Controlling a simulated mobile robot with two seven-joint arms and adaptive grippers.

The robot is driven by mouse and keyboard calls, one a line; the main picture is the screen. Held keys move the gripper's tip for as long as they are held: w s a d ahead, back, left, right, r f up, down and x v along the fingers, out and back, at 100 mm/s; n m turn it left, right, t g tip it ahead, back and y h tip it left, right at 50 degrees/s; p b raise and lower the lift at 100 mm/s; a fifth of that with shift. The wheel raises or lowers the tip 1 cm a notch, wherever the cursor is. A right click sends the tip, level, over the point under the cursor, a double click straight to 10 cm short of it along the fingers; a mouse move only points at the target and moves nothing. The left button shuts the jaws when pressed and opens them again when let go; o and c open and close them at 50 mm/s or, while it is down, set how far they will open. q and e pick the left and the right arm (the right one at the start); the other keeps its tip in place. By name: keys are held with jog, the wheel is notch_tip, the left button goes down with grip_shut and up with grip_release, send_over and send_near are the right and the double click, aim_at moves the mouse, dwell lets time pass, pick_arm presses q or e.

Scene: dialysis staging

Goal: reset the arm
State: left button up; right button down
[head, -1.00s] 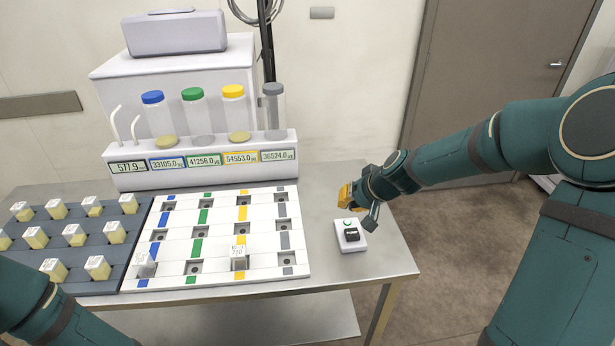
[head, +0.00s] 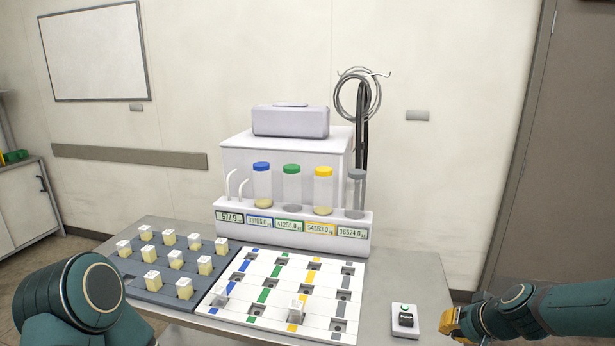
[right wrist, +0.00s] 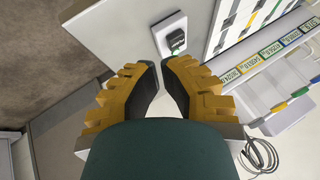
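My right gripper (head: 452,322) is at the lower right of the head view, just right of a small white box with a black button, apart from it. In the right wrist view its yellow fingers (right wrist: 161,72) have a narrow gap between dark pads, with nothing between them. My left arm shows at the lower left of the head view, but its gripper is out of the picture.
The button box (head: 405,321) sits on the metal table (head: 385,290). A white slotted board (head: 322,322) and a dark tray (head: 150,294) with several capped vials lie left of it. A dispenser (head: 290,228) with several coloured-lid tubes stands behind.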

jog(key=s+a+f+n+g, duration=0.1)
jog(key=s+a+f+g, duration=0.3)
jog(key=a+f, duration=0.85)
pick_arm(q)
jog(key=shift+w+a, duration=0.1)
jog(key=shift+w, duration=0.1)
pick_arm(e)
jog(key=s+a+f+n, duration=0.1)
jog(key=s+a+f, duration=0.3)
jog(key=s+f, duration=0.2)
jog(key=s+a+f+g+y, duration=0.1)
jog(key=s+a+f, duration=0.3)
jog(key=s, duration=0.4)
jog(key=shift+s+a+f+n, duration=0.3)
jog(key=shift+f+n, duration=0.1)
jog(key=shift+f, duration=0.5)
